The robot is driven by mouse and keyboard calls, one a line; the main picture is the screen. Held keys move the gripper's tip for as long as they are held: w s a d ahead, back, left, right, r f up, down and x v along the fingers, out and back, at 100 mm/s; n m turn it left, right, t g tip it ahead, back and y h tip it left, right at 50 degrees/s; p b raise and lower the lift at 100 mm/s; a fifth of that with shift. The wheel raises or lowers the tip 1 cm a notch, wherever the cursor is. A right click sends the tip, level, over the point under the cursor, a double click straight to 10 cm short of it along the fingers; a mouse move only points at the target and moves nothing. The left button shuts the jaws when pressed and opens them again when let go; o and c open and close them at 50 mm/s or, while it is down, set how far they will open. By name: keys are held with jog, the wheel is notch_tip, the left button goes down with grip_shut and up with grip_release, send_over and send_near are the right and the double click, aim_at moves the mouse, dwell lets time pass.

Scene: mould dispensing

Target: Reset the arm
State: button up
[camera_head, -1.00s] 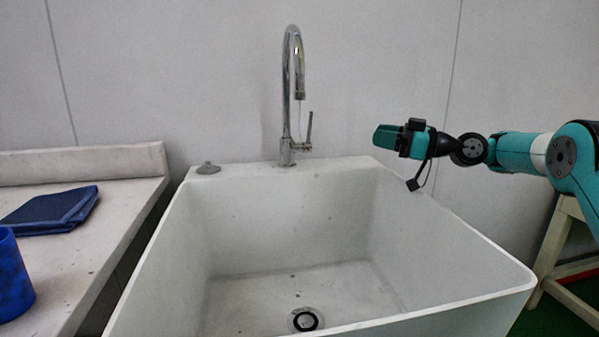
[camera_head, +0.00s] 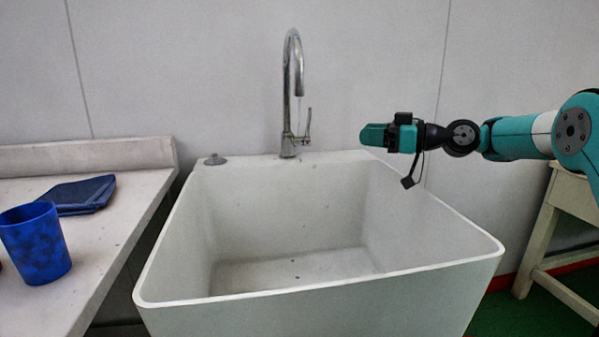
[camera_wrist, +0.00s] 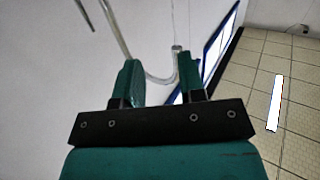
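My arm reaches in from the right in the head view, roughly level, over the right back part of the sink. My gripper (camera_head: 375,135) is at its left end, teal with a black mount, above the sink's rim and to the right of the tap. In the wrist view my gripper (camera_wrist: 160,80) shows two teal fingers with a clear gap between them. Nothing is held between them. A black cable hangs below the wrist.
A white sink (camera_head: 320,288) stands in the middle, with a chrome tap (camera_head: 289,95) at its back. On the left counter (camera_head: 110,235) are a blue cup (camera_head: 35,245) and a folded dark blue cloth (camera_head: 75,195). A wooden stool (camera_head: 548,230) stands at the right.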

jog(key=s+a+m+g+h, duration=0.1)
jog(key=s+a+m+h, duration=0.2)
jog(key=s, duration=0.4)
jog(key=s+a+g+h, duration=0.2)
jog(key=s+a, duration=0.3)
jog(key=s, duration=0.3)
jog(key=s+d+f+m+g+h, duration=0.1)
jog(key=s+d+f+h, duration=0.15)
jog(key=s, duration=0.65)
jog(key=s+d+f+m+g+h, duration=0.15)
jog(key=s+f, duration=0.25)
jog(key=s, duration=0.5)
jog(key=s+d+f+m+g+h, duration=0.15)
jog(key=s+f, duration=0.25)
jog(key=s, duration=0.5)
notch_tip(320, 180, up, 22)
jog(key=s+d+h+p, duration=0.1)
jog(key=p, duration=2.1)
jog(key=shift+d+f, duration=0.2)
jog(key=shift+d, duration=0.05)
jog(key=shift+a+n, duration=0.1)
jog(key=shift+n, duration=0.2)
